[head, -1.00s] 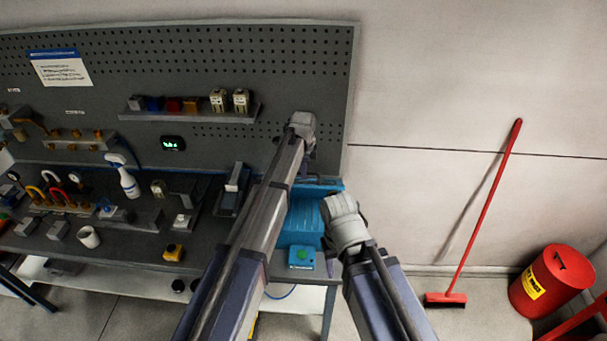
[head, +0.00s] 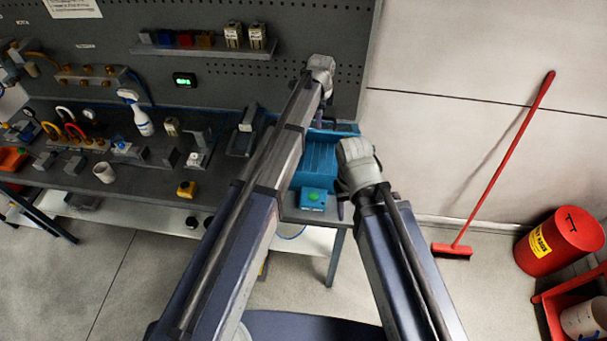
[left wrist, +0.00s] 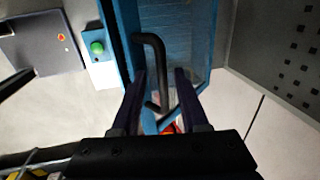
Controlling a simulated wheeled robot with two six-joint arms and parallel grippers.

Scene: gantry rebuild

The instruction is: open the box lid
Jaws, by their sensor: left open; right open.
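The blue box (head: 317,160) sits at the right end of the workbench, with a small blue panel bearing a green button (head: 313,196) at its front. My left gripper (head: 319,116) is over the back of the box. In the left wrist view, the black bar handle (left wrist: 161,62) stands in front of a blue-framed panel (left wrist: 185,40). The fingers of my left gripper (left wrist: 162,84) are apart, with the handle between them. I cannot tell whether they touch it. My right gripper (head: 341,208) is open beside the box's front right. My forearms hide part of the box.
Tools and fittings crowd the workbench (head: 140,185) left of the box, including a spray bottle (head: 142,119). A pegboard (head: 330,30) stands behind. A red broom (head: 502,165) leans on the wall and a red bin (head: 560,243) stands at right. Floor between bench and broom is clear.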

